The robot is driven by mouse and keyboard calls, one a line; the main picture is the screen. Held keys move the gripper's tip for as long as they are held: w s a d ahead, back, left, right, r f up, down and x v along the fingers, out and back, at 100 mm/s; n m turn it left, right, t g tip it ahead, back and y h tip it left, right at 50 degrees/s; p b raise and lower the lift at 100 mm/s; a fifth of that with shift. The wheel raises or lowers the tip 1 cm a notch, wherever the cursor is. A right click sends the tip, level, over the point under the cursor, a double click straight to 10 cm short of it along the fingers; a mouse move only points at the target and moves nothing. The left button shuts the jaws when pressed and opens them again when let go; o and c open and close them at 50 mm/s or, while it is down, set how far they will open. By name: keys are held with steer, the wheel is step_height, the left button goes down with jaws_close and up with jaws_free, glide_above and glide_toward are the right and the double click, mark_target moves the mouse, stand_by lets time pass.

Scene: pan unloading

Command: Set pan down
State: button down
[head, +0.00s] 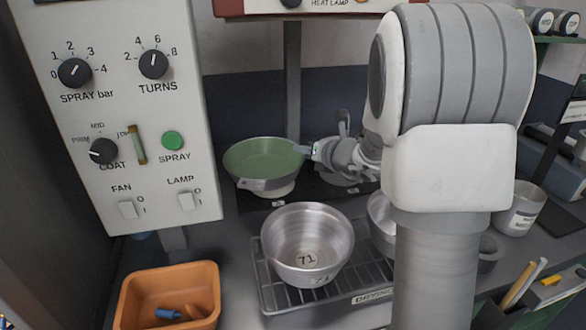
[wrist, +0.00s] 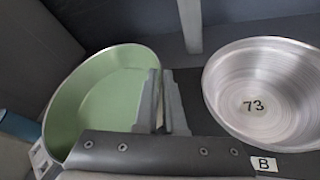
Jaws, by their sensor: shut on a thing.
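The pan with a green-coated inside (head: 262,158) is at the back, left of my arm, and is slightly tilted in the head view. It also shows at the left of the wrist view (wrist: 95,105). My gripper (head: 313,150) is shut on its right rim; the fingers (wrist: 163,100) straddle the pan wall in the wrist view. A pale round base shows under the pan; I cannot tell whether they touch. A bare metal pan marked 73 (wrist: 270,105) stands right of the fingers, apart from them, beside a label B (wrist: 263,163).
A metal pan marked 71 (head: 308,238) sits on the drying rack (head: 272,288) in front. Another metal pan (head: 380,222) is partly hidden by my arm. An orange bin (head: 134,300) stands front left, below the control panel (head: 120,120). A grey can (head: 520,212) stands at right.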

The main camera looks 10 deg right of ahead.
steer(key=x, duration=0.3)
steer(key=shift+w+f, duration=0.25)
steer(key=shift+f, duration=0.15)
step_height(320, 180, down, 4)
steer(key=shift+f+b, duration=0.1)
steer(key=shift+b, duration=0.7)
steer(key=c, duration=1.4)
jaws_free()
steer(key=o, duration=0.4)
